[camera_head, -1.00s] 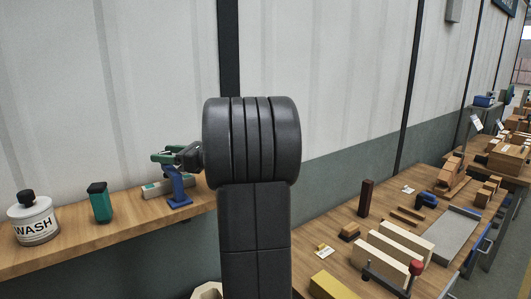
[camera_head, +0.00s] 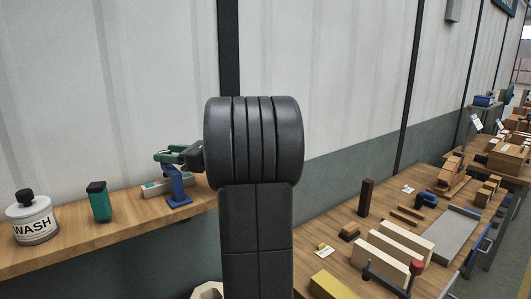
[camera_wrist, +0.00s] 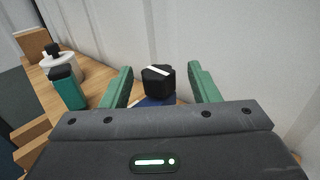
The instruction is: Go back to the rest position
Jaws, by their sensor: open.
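My gripper (camera_head: 166,156) shows small in the head view, at the left of my dark arm, over a wooden shelf. In the wrist view its two green fingers (camera_wrist: 160,70) stand wide apart. A black block-shaped thing with a white mark (camera_wrist: 158,80) shows between them, with a gap on each side. Something blue (camera_wrist: 153,101) lies just below it. In the head view a blue stand (camera_head: 177,188) rises from the shelf right under my gripper. Its upper part is partly hidden by the fingers.
The shelf (camera_head: 130,223) also holds a green bottle (camera_head: 99,203), a white WASH jar (camera_head: 34,222) and a pale grey bar (camera_head: 155,188). The wall (camera_head: 130,80) is close behind. A workbench (camera_head: 335,252) at right carries several wooden blocks and tools.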

